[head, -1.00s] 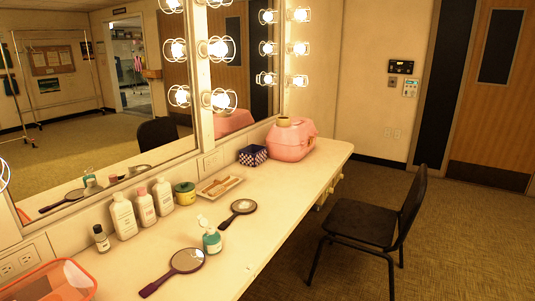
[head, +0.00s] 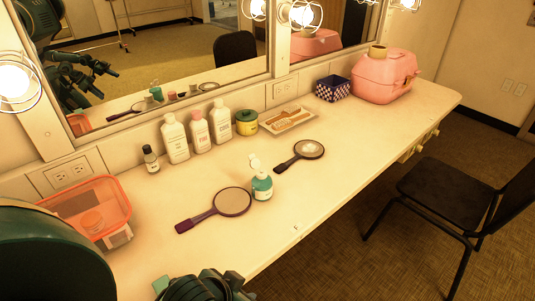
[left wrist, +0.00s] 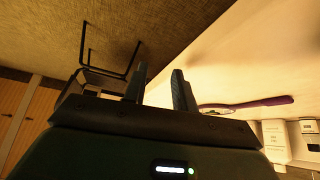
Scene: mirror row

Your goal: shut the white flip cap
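A small teal bottle (head: 262,187) stands upright on the counter between two hand mirrors. Its white flip cap (head: 254,162) shows above the bottle, with the lid standing up, open. My left gripper (head: 205,287) is at the bottom edge of the head view, in front of the counter and well short of the bottle. In the left wrist view my left gripper (left wrist: 158,88) has its two fingers apart with nothing between them. The teal bottle cannot be made out in that view. My right gripper is not in view.
A purple hand mirror (head: 232,202) lies left of the bottle and a dark one (head: 309,149) behind it to the right. Behind stand white bottles (head: 176,140), a green-yellow jar (head: 246,122) and a tray (head: 289,120). An orange bin (head: 118,194) is left; a black chair (head: 465,195) is right.

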